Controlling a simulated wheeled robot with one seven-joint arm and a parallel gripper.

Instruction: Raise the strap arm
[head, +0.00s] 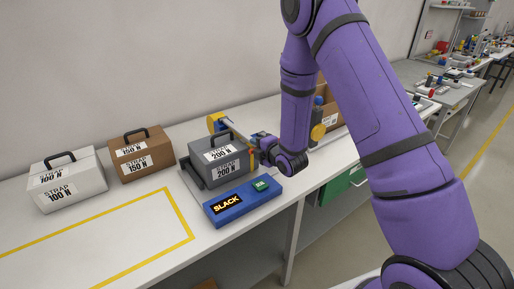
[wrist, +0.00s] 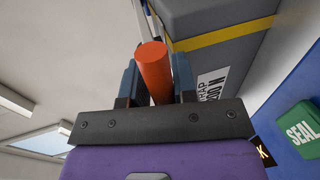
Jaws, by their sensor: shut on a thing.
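The strap arm's orange-red round grip (wrist: 153,70) stands between the two fingers of my gripper (wrist: 154,85) in the wrist view, and the gripper is shut on it. In the head view my gripper (head: 262,148) is at the right side of the grey "STRAP 200 N" case (head: 203,168); the grip is mostly hidden there. A yellow hub (head: 215,122) shows behind the case, with a thin bar towards my gripper. A yellow strap (wrist: 225,35) crosses the grey case. A blue panel (head: 236,208) in front reads "SLACK" and has a green "SEAL" button (head: 262,184).
A brown 150 N case (head: 150,145) and a white 100 N case (head: 90,190) stand left on the white bench. A yellow-outlined area (head: 110,235) in front of them is empty. A cardboard box (head: 330,108) stands behind my arm.

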